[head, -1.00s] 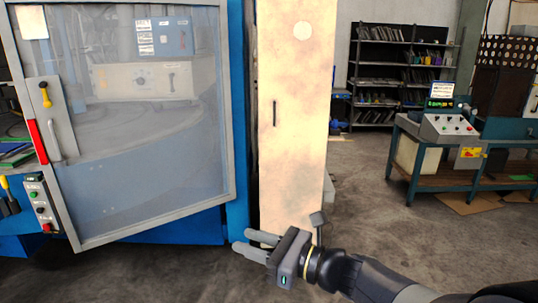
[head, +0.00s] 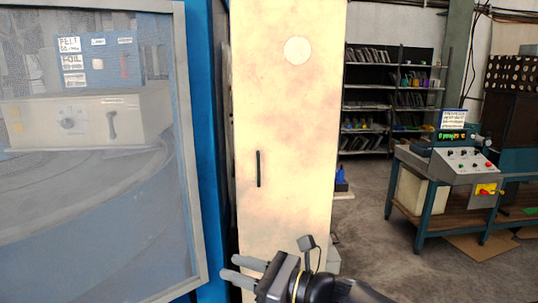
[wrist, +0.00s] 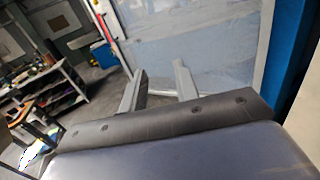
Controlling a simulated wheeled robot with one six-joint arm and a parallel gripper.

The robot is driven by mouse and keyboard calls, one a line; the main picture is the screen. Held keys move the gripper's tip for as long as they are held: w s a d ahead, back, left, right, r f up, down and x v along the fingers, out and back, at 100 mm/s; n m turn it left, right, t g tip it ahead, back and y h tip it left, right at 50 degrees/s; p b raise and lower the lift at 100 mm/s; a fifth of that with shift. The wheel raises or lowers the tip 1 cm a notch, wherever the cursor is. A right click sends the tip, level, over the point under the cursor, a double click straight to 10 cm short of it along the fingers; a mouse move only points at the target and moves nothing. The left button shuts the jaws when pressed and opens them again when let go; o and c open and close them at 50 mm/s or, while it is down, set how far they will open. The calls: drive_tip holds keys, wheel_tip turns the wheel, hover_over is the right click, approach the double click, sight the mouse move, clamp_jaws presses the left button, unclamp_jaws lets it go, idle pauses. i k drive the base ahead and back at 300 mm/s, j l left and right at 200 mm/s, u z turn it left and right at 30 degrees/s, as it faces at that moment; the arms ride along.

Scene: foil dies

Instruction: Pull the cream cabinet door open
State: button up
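The tall cream cabinet door (head: 290,110) stands in the middle of the head view and looks shut. Its slim dark vertical handle (head: 258,168) is near the door's left edge, and a pale round disc (head: 298,50) is higher up. My gripper (head: 241,270) is low in the head view, below the handle and apart from it, with its fingers pointing left. In the wrist view the two fingers (wrist: 157,78) stand apart with nothing between them. The handle cannot be made out in the wrist view.
A machine with a grey-framed clear guard (head: 191,150) and a blue post fills the left, close to the cabinet. On the right are a control box (head: 462,160) on a teal bench and a dark shelf unit (head: 390,95).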

sight(288, 55)
drive_tip(key=i+j+z, duration=0.45)
drive_tip(key=i, duration=0.2)
drive_tip(key=i+j+z, duration=0.5)
drive_tip(key=j, duration=0.25)
drive_tip(key=i+l, duration=0.05)
